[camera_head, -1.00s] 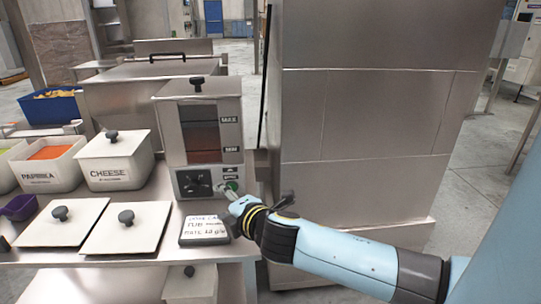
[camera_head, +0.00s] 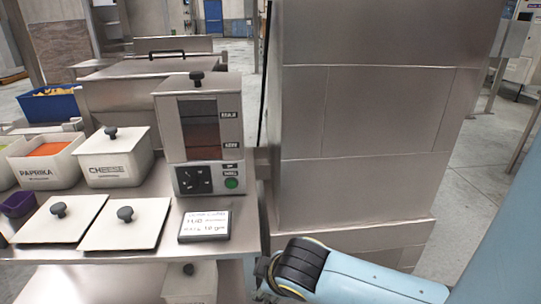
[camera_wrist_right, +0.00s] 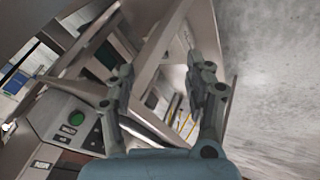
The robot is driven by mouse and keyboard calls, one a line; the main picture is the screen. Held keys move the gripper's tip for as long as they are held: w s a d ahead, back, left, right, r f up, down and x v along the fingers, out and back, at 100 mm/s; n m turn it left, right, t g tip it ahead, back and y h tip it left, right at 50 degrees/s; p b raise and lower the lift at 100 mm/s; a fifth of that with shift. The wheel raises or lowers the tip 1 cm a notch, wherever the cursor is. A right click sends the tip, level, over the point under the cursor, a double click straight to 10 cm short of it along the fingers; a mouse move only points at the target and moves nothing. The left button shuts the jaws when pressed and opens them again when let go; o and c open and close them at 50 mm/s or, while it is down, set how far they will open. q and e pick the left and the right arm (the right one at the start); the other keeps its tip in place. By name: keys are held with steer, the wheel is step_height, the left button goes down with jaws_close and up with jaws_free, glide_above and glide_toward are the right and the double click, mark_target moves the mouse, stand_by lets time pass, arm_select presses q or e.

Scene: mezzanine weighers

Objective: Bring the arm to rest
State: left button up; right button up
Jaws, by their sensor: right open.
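My right arm (camera_head: 345,280) comes in from the lower right of the head view, bent low in front of the tall steel cabinet. Its gripper is below the picture edge or hidden there. In the right wrist view my right gripper (camera_wrist_right: 165,85) is open, with its two fingers apart and nothing between them. My left gripper is not in view.
A weigher (camera_head: 200,130) with a green button (camera_head: 231,183) stands on the steel bench. A small sign (camera_head: 205,226) and two lids (camera_head: 125,224) lie in front. Bins marked cheese (camera_head: 116,172) and paprika (camera_head: 45,168) stand left. The steel cabinet (camera_head: 370,120) fills the right.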

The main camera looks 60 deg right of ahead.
steer(key=shift+s+f, duration=0.2)
steer(key=shift+f, duration=0.7)
